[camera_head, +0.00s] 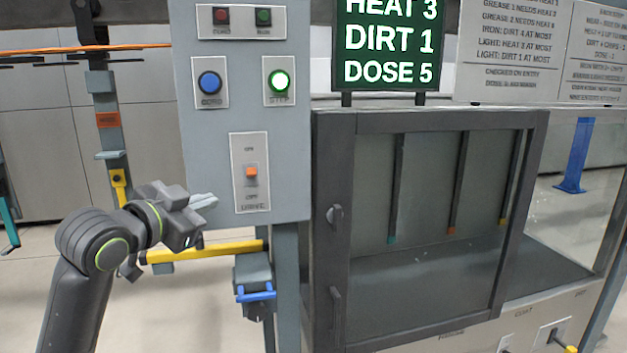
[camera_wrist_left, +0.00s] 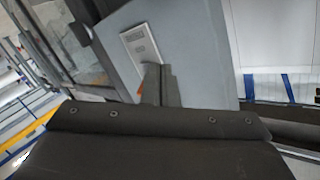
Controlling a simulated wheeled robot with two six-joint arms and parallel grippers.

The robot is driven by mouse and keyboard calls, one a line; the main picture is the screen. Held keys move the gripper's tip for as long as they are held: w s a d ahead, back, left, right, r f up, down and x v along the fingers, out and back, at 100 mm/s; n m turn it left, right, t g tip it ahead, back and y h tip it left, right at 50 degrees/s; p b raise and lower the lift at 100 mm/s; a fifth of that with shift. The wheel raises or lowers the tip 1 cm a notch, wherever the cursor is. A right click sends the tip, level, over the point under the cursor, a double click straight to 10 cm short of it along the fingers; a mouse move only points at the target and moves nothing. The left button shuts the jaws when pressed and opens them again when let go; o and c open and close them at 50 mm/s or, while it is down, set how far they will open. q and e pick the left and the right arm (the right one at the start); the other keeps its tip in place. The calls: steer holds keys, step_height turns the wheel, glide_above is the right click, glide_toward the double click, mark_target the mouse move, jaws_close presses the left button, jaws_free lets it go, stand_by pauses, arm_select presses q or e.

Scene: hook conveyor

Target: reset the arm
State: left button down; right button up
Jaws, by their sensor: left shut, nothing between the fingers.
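My left arm (camera_head: 85,260) comes in from the lower left in the head view. My left gripper (camera_head: 204,202) is shut and empty, its pale fingers pointing right, in front of the lower left edge of the grey control panel (camera_head: 300,140). The gripper also shows in the left wrist view (camera_wrist_left: 157,75), with its fingertips in front of the panel's switch plate (camera_wrist_left: 142,45). In the head view the fingers look apart from the orange drive switch (camera_head: 251,172). My right gripper is not in view.
The panel has a blue button (camera_head: 209,83) and a lit green button (camera_head: 279,82). A sign (camera_head: 388,42) reads HEAT 3, DIRT 1, DOSE 5. A dark-framed glazed booth (camera_head: 430,220) stands right. A yellow bar (camera_head: 215,250) lies below the gripper. Open floor shows lower left.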

arm_select(q)
steer(key=s+a+f+n+g+y, duration=0.2)
steer(key=s+f, duration=0.3)
steer(key=f, duration=0.6)
steer(key=s+a+f+n+g+y, duration=0.15)
steer(key=s+f, duration=0.25)
steer(key=f, duration=0.6)
steer(key=s+a+f+n+g+y, duration=0.1)
steer(key=s+a+f+n+g, duration=0.3)
steer(key=f, duration=0.7)
steer(key=s+a+f+n+g+y, duration=0.1)
steer(key=s+f, duration=0.3)
steer(key=s, duration=0.5)
steer(key=s+a+f+n+g+y, duration=0.1)
steer(key=s+f+g, duration=0.1)
steer(key=s+f, duration=0.45)
steer(key=s+f+n+g+y, duration=0.1)
steer(key=s+f, duration=0.1)
steer(key=s, duration=0.8)
step_height(320, 180, down, 26)
steer(key=a+g, duration=0.2)
steer(key=s+d+f+b, duration=0.1)
steer(key=s+f, duration=1.3)
steer(key=f, duration=0.2)
steer(key=shift+s+d+g+h, duration=0.25)
steer(key=shift+s+g+h, duration=0.1)
